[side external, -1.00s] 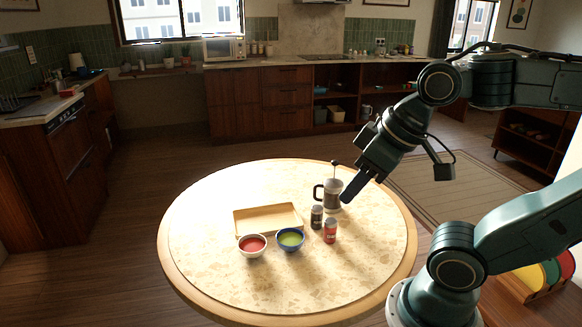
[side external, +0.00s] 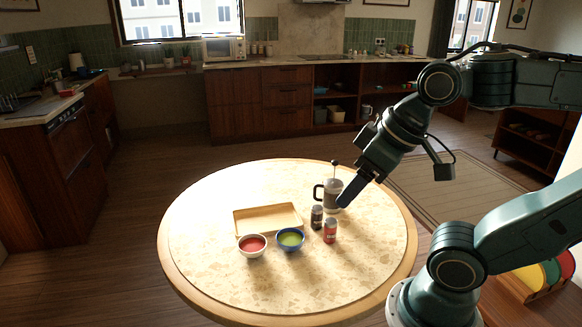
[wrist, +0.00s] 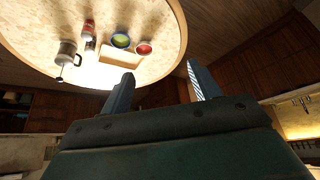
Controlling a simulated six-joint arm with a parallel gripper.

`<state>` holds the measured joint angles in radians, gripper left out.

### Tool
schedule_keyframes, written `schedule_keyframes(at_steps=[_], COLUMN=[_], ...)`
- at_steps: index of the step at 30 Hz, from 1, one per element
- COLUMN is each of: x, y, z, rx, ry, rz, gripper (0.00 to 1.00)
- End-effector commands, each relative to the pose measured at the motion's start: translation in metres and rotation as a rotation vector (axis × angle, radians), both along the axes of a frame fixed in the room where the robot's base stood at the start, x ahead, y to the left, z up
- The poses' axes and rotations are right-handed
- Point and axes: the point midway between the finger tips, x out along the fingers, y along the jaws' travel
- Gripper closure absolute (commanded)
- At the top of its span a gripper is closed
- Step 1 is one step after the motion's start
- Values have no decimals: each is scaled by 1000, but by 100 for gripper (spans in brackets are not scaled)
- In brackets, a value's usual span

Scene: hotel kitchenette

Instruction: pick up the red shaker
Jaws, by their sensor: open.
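The red shaker (side external: 330,231) stands upright on the round table, beside a dark shaker (side external: 317,217). In the wrist view the red shaker (wrist: 88,27) shows at the upper left, near the table's edge. My gripper (side external: 343,203) is above the table, up and to the right of the red shaker in the side view and apart from it. In the wrist view my gripper (wrist: 160,82) shows two fingers spread apart with nothing between them.
The round table (side external: 215,295) also holds a French press (side external: 333,196) close to my gripper, a shallow tan tray (side external: 268,209), a bowl with red contents (side external: 252,246) and a blue bowl with green contents (side external: 290,240). The table's front is clear.

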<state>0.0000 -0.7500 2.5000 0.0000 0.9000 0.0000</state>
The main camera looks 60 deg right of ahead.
Motion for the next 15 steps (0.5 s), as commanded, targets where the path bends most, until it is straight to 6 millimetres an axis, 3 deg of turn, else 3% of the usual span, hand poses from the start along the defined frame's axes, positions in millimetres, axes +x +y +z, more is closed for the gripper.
schedule_keyframes(at_steps=[8,15], x=[7,30], y=[-3,-15], z=[-3,-17], rx=[11,41], ry=[18,73], rz=[-46,-219], gripper=[38,38])
